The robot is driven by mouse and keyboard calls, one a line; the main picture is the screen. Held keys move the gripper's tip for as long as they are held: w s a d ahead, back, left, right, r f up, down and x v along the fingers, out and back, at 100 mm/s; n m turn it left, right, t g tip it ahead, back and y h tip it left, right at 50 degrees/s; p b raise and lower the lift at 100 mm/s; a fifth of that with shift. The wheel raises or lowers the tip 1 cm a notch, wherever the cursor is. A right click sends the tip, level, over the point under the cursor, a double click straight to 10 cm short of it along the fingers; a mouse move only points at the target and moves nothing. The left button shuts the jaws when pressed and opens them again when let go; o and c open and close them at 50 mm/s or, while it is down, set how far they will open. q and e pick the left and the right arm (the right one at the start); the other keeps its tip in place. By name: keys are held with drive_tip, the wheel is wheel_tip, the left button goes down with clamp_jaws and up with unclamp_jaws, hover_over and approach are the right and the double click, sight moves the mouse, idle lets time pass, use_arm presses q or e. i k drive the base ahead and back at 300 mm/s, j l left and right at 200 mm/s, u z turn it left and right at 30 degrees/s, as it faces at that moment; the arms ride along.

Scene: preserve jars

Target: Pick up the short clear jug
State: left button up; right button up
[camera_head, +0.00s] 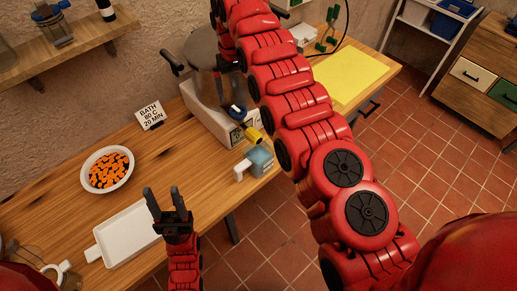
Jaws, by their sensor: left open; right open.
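Clear glassware (32,256) is partly in view at the lower left corner of the table, with a white handle-like loop (60,270) beside it. I cannot tell for sure whether it is the short clear jug. My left gripper (162,202) is open and empty above the table, by the right end of the white tray, well to the right of that glassware. My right arm reaches far across the picture. My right gripper (226,62) is open at the top, by the grey pot, partly hidden by the arm.
A white tray (113,244) and a bowl of orange and black pieces (86,183) stand on the table. A grey pot (203,50) on a white bath unit (205,112), a blue jug (261,160) and a yellow mat (350,76) lie farther right. A wall shelf (60,49) holds a jar.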

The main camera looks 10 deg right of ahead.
sight(252, 164)
drive_tip(key=k, duration=1.5)
